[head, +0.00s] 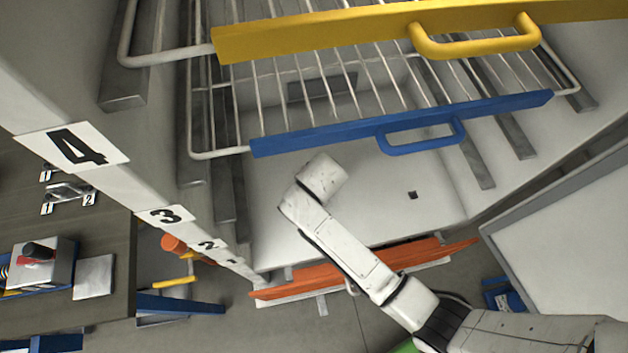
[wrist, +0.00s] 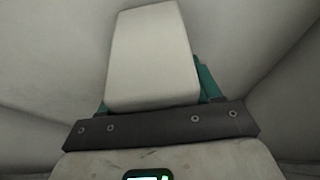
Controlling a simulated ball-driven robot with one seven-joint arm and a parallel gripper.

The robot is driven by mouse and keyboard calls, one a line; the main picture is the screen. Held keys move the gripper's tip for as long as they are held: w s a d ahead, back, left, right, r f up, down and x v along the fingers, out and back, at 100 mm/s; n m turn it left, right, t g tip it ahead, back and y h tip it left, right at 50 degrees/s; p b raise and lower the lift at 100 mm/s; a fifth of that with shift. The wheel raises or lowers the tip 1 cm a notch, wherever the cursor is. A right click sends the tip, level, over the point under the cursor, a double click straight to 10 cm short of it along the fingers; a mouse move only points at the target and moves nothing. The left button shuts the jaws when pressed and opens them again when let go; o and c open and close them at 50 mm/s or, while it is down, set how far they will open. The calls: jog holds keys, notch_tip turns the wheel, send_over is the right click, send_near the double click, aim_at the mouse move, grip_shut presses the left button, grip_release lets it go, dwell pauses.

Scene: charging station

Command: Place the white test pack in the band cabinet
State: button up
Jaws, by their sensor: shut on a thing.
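The white test pack (wrist: 150,55) fills the middle of the wrist view. My gripper (wrist: 155,82) is shut on it, with teal fingers showing at both sides of the pack. In the head view, my arm reaches into the open band cabinet (head: 285,195), its end below the blue-fronted wire shelf (head: 400,123). The pack and fingers do not show there. Pale inner walls surround the pack in the wrist view. I cannot tell whether the pack touches a surface.
A yellow-fronted wire shelf (head: 380,32) is above the blue one. An orange-fronted shelf (head: 410,253) lies below my arm. Labels 4 (head: 75,147), 3 (head: 166,215) and 2 run down the left post. A cabinet door (head: 570,230) stands at right. A dark counter (head: 105,250) is at left.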

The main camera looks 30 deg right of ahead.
jog(key=shift+f, duration=0.1)
jog(key=o, duration=1.5)
jog(key=v, duration=1.2)
jog(key=s+d+n+g, duration=0.1)
jog(key=s+d, duration=0.2)
jog(key=s, duration=0.3)
jog(key=s+d+f+n+g, duration=0.1)
jog(key=s+d, duration=0.2)
jog(key=s, duration=0.4)
jog(key=s+d+f+n+g+y, duration=0.1)
jog(key=s+d, duration=0.2)
jog(key=s, duration=0.3)
jog(key=shift+s+d, duration=0.2)
jog(key=shift+d, duration=0.1)
